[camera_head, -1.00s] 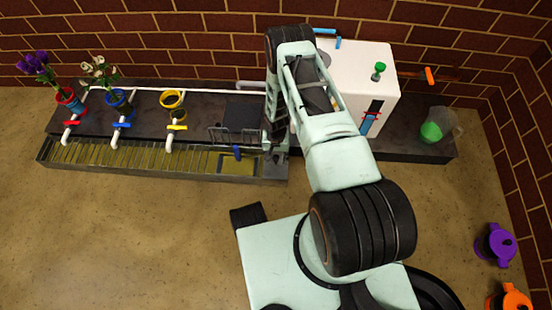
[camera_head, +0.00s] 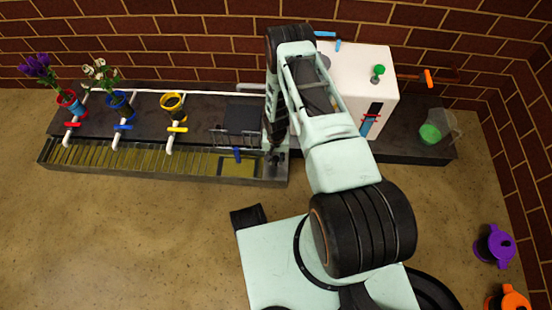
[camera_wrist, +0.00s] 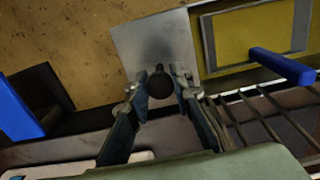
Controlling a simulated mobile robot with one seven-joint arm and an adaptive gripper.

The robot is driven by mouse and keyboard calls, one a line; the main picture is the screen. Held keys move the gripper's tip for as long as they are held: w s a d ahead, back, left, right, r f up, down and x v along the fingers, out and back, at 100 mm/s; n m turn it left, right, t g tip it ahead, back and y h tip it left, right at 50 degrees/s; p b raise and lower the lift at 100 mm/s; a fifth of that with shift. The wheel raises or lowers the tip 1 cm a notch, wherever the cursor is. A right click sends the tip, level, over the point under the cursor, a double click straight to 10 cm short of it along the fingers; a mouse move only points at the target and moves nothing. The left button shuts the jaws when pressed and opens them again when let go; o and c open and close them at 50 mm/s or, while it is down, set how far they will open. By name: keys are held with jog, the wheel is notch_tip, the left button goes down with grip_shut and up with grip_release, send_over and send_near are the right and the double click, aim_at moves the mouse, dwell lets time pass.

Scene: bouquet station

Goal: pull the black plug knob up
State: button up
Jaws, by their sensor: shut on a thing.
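The black plug knob (camera_wrist: 160,85) shows in the wrist view as a small dark round knob in front of a grey metal plate (camera_wrist: 150,40). My gripper (camera_wrist: 162,87) has one finger on each side of it and is shut on it. Whether the knob is raised from its seat cannot be told. In the head view my gripper (camera_head: 275,156) reaches down at the right end of the long trough (camera_head: 110,160). There the arm and fingers hide the knob.
A wire rack (camera_head: 232,140) and a blue handle (camera_head: 237,154) are close left of my gripper. White taps, flower vases and a yellow pot (camera_head: 172,101) stand further left. A white box (camera_head: 350,65) stands to the right, with a clear pitcher (camera_head: 447,122) beyond.

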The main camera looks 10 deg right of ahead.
jog(key=shift+r+p, duration=0.65)
jog(key=shift+r, duration=0.45)
jog(key=o, duration=0.9)
jog(key=shift+o, duration=0.2)
notch_tip(320, 180, up, 9)
jog(key=p, duration=0.6)
